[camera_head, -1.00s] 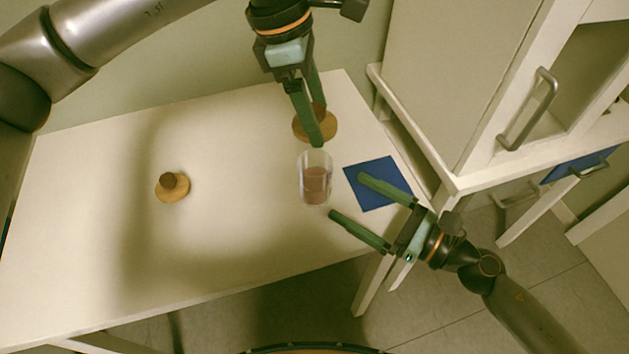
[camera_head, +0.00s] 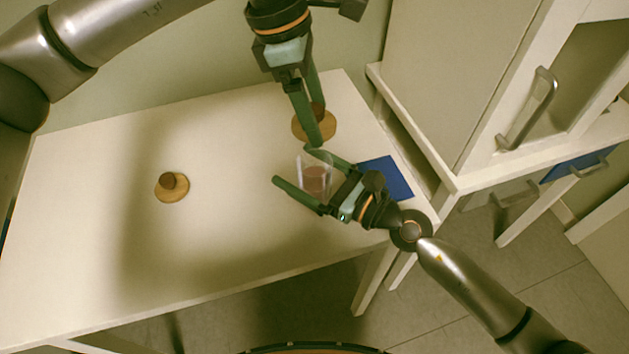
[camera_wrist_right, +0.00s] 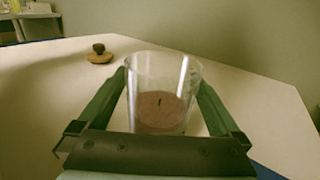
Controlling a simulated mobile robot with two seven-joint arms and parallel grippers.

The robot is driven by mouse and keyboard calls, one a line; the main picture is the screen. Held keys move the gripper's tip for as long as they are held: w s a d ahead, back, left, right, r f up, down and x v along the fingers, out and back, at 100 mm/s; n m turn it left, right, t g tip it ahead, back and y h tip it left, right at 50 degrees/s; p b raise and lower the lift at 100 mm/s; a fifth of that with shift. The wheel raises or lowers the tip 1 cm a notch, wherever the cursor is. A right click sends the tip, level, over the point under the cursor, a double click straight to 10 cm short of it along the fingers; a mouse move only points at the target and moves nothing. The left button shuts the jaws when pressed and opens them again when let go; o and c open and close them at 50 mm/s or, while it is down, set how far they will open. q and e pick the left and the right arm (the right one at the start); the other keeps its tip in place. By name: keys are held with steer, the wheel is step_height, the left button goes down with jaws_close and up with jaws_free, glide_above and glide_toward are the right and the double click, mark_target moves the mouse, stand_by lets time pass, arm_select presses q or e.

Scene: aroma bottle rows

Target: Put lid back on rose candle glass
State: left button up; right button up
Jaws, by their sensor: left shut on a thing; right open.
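The rose candle glass (camera_head: 317,178), clear with pinkish wax inside, stands upright on the table. In the right wrist view the glass (camera_wrist_right: 160,95) sits between my right fingers with its wick showing. My right gripper (camera_head: 294,164) is open, its fingers on either side of the glass. My left gripper (camera_head: 318,128) is shut on the knob of a round wooden lid (camera_head: 327,128), just behind the glass; the fingers hide part of the lid. A second wooden lid with a dark knob (camera_head: 172,188) lies on the left of the table; it also shows in the right wrist view (camera_wrist_right: 99,56).
A blue square mat (camera_head: 391,177) lies at the table's right end, partly behind my right gripper. A white cabinet with handles (camera_head: 528,108) stands at the right. The white table top (camera_head: 90,230) is clear at the left and front.

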steer(key=shift+c, duration=0.4)
jaws_close()
stand_by(0.4)
